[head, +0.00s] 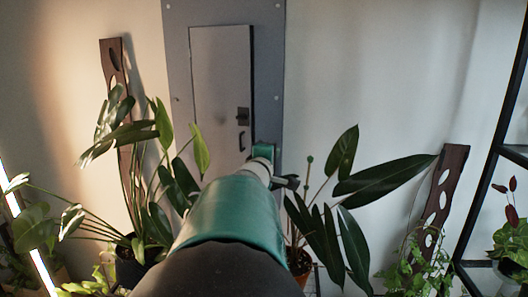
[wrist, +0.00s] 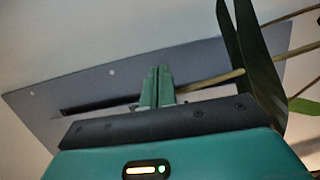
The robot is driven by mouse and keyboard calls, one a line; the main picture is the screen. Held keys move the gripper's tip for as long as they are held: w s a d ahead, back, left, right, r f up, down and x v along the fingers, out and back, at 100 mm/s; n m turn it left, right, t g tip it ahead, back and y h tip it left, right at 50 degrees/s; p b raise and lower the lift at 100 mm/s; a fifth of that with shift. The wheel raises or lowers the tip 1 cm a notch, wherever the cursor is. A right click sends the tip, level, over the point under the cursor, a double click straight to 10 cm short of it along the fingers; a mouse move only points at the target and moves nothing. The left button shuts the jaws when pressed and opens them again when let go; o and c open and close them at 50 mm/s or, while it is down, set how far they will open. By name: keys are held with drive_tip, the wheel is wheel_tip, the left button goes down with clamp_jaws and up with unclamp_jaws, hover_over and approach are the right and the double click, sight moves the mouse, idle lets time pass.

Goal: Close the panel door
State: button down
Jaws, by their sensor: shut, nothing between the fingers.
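The panel door (head: 218,70) is a pale upright rectangle set in a blue-grey panel (head: 268,60) on the wall. A dark latch (head: 243,116) and a small dark handle (head: 242,142) sit near its right edge. A dark strip runs down that edge; I cannot tell how far the door stands open. In the wrist view the panel (wrist: 85,85) is tilted, with a long dark slot across it. My gripper (wrist: 157,72) has its green fingers together and empty, in front of the panel.
A leafy potted plant (head: 155,215) stands left of my arm, another (head: 345,215) close on the right. In the wrist view a dark leaf (wrist: 258,75) and stems are close beside my fingers. A black shelf frame (head: 495,150) stands far right. The upper right wall is clear.

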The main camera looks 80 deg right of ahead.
drive_tip(key=w+d+r+m+g, duration=0.1)
drive_tip(key=w+r+m+g, duration=0.3)
drive_tip(key=w, duration=0.6)
drive_tip(key=m+g+y, duration=0.2)
drive_tip(key=g+y, duration=0.2)
drive_tip(key=g, duration=0.1)
approach(244, 140)
drive_tip(key=s, duration=0.1)
drive_tip(key=s+d, duration=0.2)
drive_tip(key=shift+s+f, duration=0.2)
drive_tip(key=shift+s, duration=0.15)
drive_tip(key=shift+s+d+n+t+h, duration=0.2)
drive_tip(key=shift+s+d+t+h, duration=0.1)
drive_tip(key=shift+d, duration=0.1)
drive_tip(key=shift+s+d+n+t+h, duration=0.2)
drive_tip(key=shift+d+t, duration=0.1)
drive_tip(key=shift+d, duration=0.15)
drive_tip(key=shift+s+d+r, duration=0.1)
drive_tip(key=shift+s+d, duration=0.05)
drive_tip(key=shift+d, duration=0.75)
